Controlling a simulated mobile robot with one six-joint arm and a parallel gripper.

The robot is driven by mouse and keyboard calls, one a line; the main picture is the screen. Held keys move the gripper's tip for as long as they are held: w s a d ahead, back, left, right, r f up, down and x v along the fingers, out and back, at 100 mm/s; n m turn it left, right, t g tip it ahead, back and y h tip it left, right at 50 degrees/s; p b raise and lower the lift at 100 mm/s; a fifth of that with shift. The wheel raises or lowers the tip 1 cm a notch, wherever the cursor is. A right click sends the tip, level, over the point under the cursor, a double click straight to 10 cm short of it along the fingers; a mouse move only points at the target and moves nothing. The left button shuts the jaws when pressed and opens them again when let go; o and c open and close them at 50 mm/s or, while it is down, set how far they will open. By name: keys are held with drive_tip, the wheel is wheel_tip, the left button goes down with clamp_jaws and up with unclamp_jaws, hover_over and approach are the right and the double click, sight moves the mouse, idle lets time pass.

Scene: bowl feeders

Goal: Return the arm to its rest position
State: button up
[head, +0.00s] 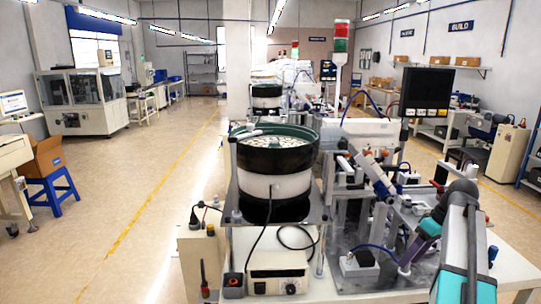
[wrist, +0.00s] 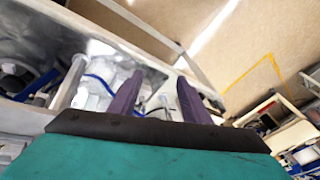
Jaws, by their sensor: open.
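My arm reaches in from the lower right of the head view, bends at a dark joint, and points down and to the left. My gripper (head: 405,266) has purple fingers and hangs low over the right part of the machine bench (head: 355,280). In the wrist view my gripper (wrist: 157,85) shows two purple fingers standing apart, open, with nothing held between them. The wrist view is tilted, with pale bench parts and a blue cable (wrist: 98,82) beyond the fingers. Whether a fingertip touches anything cannot be told.
A dark green bowl feeder (head: 275,150) stands left of my arm, above a white control box (head: 277,272). A black monitor (head: 426,91) and a blue-white machine part (head: 376,178) are near the arm. Open floor (head: 150,200) lies left, with a blue stool (head: 50,190) farther off.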

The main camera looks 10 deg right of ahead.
drive_tip(key=s+a+f+n+g, duration=0.1)
drive_tip(key=s+a+f+g, duration=0.2)
drive_tip(key=a+f, duration=1.05)
drive_tip(key=s+a+f+g, duration=0.2)
drive_tip(key=a+f, duration=0.9)
drive_tip(key=f, duration=0.6)
drive_tip(key=s+a+f+m+g+h, duration=0.1)
drive_tip(key=s+a+f, duration=0.3)
drive_tip(key=s+f, duration=0.7)
drive_tip(key=s+a+f+m+g+h, duration=0.1)
drive_tip(key=s+a+f+m, duration=0.3)
drive_tip(key=s+f, duration=0.7)
drive_tip(key=s+h, duration=0.1)
drive_tip(key=s, duration=0.2)
drive_tip(key=shift+s+a+f+m+h, duration=0.25)
drive_tip(key=shift+s+f+m+h, duration=0.05)
drive_tip(key=shift+h, duration=0.1)
drive_tip(key=shift+d, duration=0.1)
